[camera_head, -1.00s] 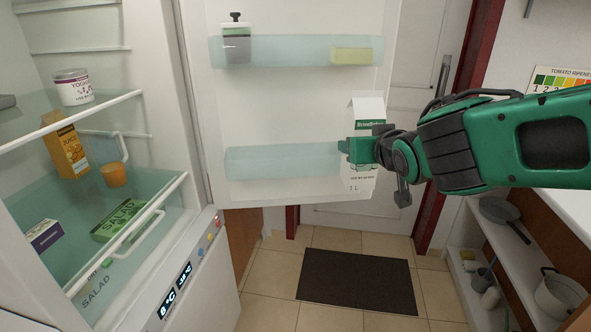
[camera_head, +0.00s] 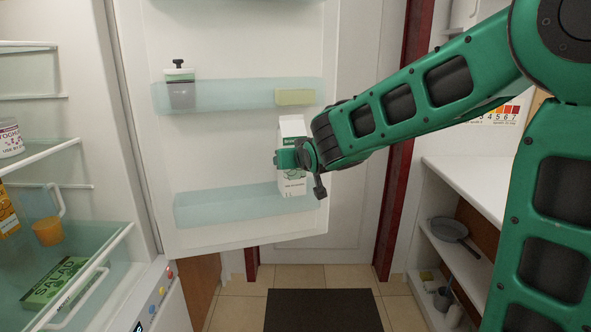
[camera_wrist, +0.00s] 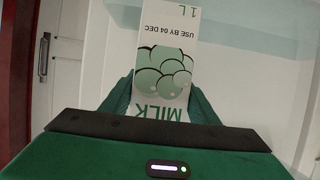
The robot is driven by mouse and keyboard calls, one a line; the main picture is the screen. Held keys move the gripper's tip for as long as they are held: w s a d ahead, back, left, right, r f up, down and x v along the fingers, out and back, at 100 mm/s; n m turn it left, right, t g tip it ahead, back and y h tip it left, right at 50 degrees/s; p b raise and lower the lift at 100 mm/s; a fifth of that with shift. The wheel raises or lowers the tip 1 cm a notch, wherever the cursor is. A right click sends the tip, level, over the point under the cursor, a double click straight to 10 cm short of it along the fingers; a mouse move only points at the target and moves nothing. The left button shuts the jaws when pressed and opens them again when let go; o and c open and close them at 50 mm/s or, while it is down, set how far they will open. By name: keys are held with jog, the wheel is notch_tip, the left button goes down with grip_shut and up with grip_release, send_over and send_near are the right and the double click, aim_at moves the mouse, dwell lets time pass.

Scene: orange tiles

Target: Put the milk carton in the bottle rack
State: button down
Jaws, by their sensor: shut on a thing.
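The milk carton (camera_head: 292,183) is white with green print and stands about upright in the head view. My gripper (camera_head: 286,159) is shut on its middle. In the wrist view the carton (camera_wrist: 165,50) shows upside down between the fingers (camera_wrist: 160,100), with "MILK" and a use-by date readable. The bottle rack looks to be the lower pale-blue door shelf (camera_head: 225,205) on the open fridge door. The carton's lower part overlaps the right end of this shelf in the head view. I cannot tell whether it is inside the shelf or in front of it.
The upper door shelf (camera_head: 220,96) holds a grey container with a black top (camera_head: 180,85) and a yellow block (camera_head: 295,97). The open fridge with its shelves is at left. A white counter (camera_head: 475,180) and a low shelf with a pan (camera_head: 450,230) are at right.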

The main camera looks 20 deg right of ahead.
aim_at(295, 176)
jog(key=w+f, duration=0.4)
jog(key=f, duration=0.2)
jog(key=shift+w+f, duration=0.2)
jog(key=shift+f, duration=0.15)
dwell(0.4)
jog(key=c, duration=0.7)
grip_release()
jog(key=shift+f, duration=0.2)
jog(key=shift+s+r, duration=0.1)
jog(key=v, duration=1.2)
